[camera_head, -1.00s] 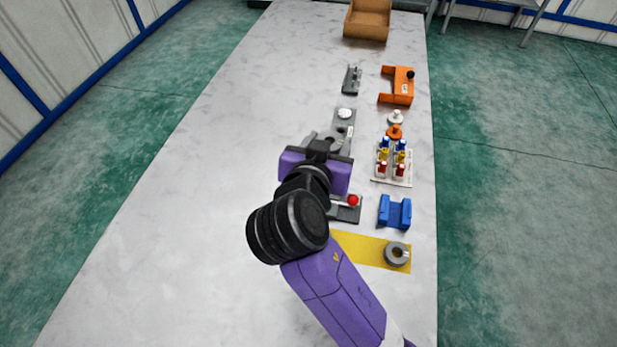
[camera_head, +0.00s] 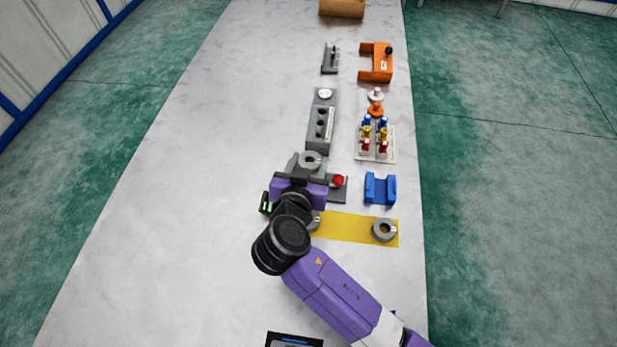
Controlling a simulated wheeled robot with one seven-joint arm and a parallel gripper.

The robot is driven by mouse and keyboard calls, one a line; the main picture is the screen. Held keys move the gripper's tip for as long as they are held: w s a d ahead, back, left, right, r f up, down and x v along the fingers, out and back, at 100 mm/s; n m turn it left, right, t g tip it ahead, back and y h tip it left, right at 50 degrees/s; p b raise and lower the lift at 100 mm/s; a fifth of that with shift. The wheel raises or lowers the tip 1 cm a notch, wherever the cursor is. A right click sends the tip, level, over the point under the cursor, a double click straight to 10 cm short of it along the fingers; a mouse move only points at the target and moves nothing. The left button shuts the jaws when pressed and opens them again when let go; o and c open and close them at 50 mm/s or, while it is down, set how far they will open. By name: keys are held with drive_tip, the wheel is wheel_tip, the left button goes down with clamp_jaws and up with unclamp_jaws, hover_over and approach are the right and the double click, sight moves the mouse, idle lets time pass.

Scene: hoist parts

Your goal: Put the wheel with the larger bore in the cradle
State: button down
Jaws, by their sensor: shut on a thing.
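A grey wheel (camera_head: 311,160) with a notched bore is at the fingertips of my gripper (camera_head: 308,165). The gripper is shut on it, above the table; the fingers are partly hidden by my purple wrist. A second grey wheel (camera_head: 384,230) lies at the right end of the yellow strip (camera_head: 350,228). A third grey wheel (camera_head: 314,223) lies at the strip's left part, mostly hidden by my arm. The bore sizes are too small to compare surely. A blue U-shaped block (camera_head: 380,190), likely the cradle, stands empty to the right of my gripper.
A grey fixture with a red knob (camera_head: 338,181) is just right of my gripper. Beyond are a grey holed block (camera_head: 321,122), a tray of coloured pegs (camera_head: 375,155), an orange bracket (camera_head: 377,63) and a brown bin (camera_head: 342,8). The left table side is clear.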

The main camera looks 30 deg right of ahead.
wheel_tip(320, 180, down, 7)
drive_tip(key=shift+r, duration=0.2)
drive_tip(key=c, duration=0.6)
unclamp_jaws()
drive_tip(key=shift+c, duration=0.2)
drive_tip(key=shift+f, duration=0.15)
